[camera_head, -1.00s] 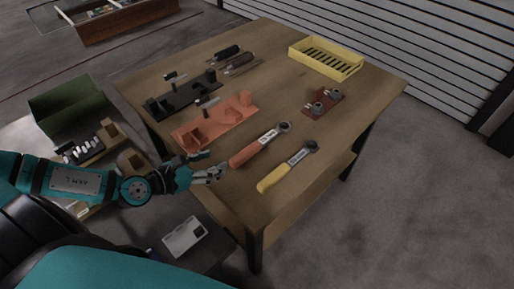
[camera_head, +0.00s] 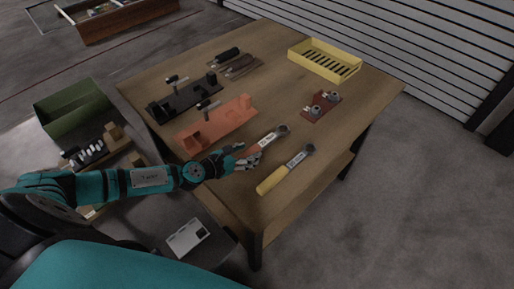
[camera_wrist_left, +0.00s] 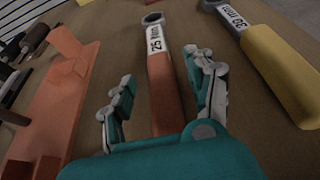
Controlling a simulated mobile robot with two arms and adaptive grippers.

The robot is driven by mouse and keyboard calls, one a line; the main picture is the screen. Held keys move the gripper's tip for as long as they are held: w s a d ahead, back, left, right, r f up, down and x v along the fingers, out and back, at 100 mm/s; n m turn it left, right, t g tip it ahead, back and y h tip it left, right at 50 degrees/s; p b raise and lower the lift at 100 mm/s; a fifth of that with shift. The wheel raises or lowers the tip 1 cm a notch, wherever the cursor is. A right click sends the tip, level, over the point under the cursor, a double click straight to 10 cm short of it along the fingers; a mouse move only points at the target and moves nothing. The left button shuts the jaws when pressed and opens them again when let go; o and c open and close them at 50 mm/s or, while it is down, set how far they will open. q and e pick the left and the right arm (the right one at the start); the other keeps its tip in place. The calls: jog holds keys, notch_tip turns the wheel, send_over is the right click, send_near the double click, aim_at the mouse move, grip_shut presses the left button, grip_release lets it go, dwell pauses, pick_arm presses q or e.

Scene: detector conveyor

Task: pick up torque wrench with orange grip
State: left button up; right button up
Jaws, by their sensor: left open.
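The torque wrench with orange grip (camera_head: 264,141) lies on the wooden table, its ring head toward the back right. My left gripper (camera_head: 249,156) is over its grip and hides much of it in the head view. In the left wrist view the orange wrench (camera_wrist_left: 162,85), labelled "25 Nm", runs between the two open fingers of my left gripper (camera_wrist_left: 160,95), apart from both. Its lower end is hidden behind the gripper's body. My right gripper is not in view.
A torque wrench with yellow grip (camera_head: 272,181) lies close by on the right. An orange fixture (camera_head: 222,124) and a black fixture (camera_head: 180,101) are on the left. A yellow tray (camera_head: 297,55) and a red-brown block with fittings (camera_head: 315,109) stand farther back.

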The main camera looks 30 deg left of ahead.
pick_arm(q)
jog(key=shift+w+d, duration=0.1)
jog(key=shift+w, duration=0.05)
jog(key=shift+c, duration=1.1)
grip_shut()
